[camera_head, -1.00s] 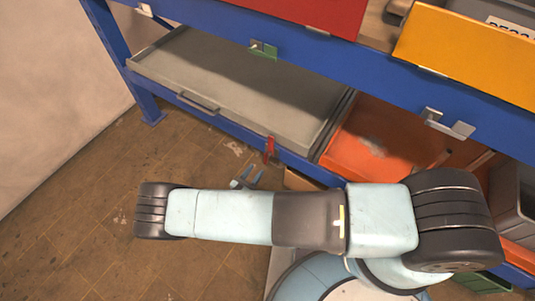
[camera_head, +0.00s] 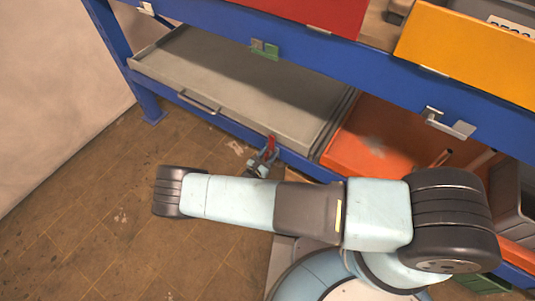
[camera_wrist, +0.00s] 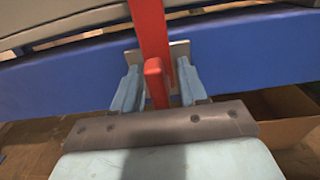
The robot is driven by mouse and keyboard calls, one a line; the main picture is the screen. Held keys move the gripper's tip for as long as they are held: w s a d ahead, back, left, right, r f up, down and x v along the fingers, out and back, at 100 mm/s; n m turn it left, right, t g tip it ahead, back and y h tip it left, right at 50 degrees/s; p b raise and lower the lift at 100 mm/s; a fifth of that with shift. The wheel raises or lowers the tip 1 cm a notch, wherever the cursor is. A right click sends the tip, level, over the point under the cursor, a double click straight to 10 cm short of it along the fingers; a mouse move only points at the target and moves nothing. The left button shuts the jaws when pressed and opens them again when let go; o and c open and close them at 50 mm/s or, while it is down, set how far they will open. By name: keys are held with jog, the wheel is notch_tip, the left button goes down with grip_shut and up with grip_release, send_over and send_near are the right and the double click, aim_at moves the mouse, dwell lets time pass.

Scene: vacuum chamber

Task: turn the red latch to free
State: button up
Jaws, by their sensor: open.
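The red latch (camera_head: 271,143) is on the blue front rail of the lower shelf, at the right part of the grey drawer's front. In the wrist view the red latch (camera_wrist: 150,35) runs upright over a light metal plate, with a red tab (camera_wrist: 156,84) sticking out toward me. My gripper (camera_wrist: 159,85) is open, with one blue-grey finger on each side of the tab. I cannot tell whether either finger touches it. In the head view my gripper (camera_head: 262,161) is at the latch, partly hidden behind my arm.
The grey drawer (camera_head: 225,80) has a handle (camera_head: 198,103) on its front. An orange bin (camera_head: 365,160) stands right of it. A green latch (camera_head: 264,50) is on the upper blue rail. A cardboard box (camera_wrist: 285,115) lies low at the right. The floor at left is clear.

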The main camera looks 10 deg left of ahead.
jog(key=c, duration=0.8)
grip_shut()
jog(key=shift+a, duration=0.25)
jog(key=shift+d, duration=0.1)
